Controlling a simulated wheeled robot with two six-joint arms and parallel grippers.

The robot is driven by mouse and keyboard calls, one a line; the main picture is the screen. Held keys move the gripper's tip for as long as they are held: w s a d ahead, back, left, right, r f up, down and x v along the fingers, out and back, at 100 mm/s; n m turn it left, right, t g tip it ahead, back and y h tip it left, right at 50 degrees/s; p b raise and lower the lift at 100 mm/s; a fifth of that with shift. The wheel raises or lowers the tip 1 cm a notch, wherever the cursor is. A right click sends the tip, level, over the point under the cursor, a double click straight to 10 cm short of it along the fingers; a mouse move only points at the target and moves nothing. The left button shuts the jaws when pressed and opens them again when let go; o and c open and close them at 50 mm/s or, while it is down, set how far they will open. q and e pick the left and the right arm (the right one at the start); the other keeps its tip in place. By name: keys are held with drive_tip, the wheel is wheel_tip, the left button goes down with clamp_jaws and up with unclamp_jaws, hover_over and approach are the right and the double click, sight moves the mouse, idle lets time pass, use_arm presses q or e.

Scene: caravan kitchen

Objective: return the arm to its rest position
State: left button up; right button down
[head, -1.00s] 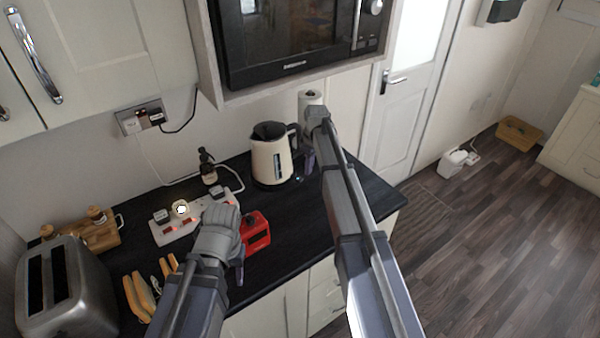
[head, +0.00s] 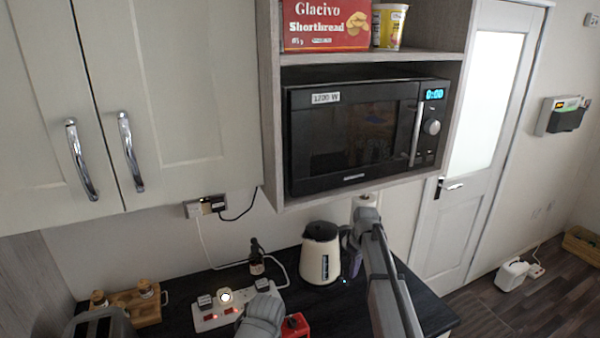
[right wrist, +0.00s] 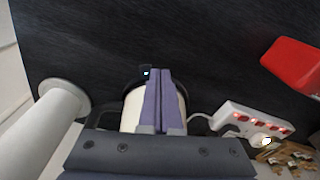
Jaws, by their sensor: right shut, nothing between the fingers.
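My right arm reaches in over the dark worktop in the head view. Its gripper (head: 355,263) hangs just right of the cream kettle, partly hidden by my arm. In the right wrist view its two purple fingers (right wrist: 165,100) are pressed together with nothing between them. The cream kettle (head: 320,256) stands upright on the worktop; in the right wrist view it is partly hidden behind the fingers. My left arm's wrist shows at the bottom of the head view; its fingers are hidden.
A power strip (head: 221,310) with plugs and a dark bottle (head: 257,262) stand left of the kettle. A red object (head: 295,325) lies beside my left wrist. A paper roll (right wrist: 50,122) stands near the right gripper. The microwave (head: 350,135) is in a shelf above.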

use_arm(q)
wheel_tip(320, 180, down, 6)
drive_tip(key=b, duration=0.5)
drive_tip(key=shift+r, duration=0.25)
use_arm(e)
drive_tip(key=s+a+f+m, duration=0.1)
drive_tip(key=s+a, duration=0.4)
drive_tip(key=s, duration=0.5)
drive_tip(key=s+a+f+m+h, duration=0.1)
drive_tip(key=s+a+f, duration=0.1)
drive_tip(key=s+a, duration=0.4)
drive_tip(key=s+a+f+m+g, duration=0.1)
drive_tip(key=s+a, duration=0.4)
drive_tip(key=s, duration=1.1)
drive_tip(key=shift+a+f+m+h, duration=0.3)
drive_tip(key=shift+a+f+h, duration=0.1)
drive_tip(key=shift+f, duration=0.3)
use_arm(q)
drive_tip(key=shift+s, duration=0.1)
use_arm(e)
drive_tip(key=shift+s, duration=0.15)
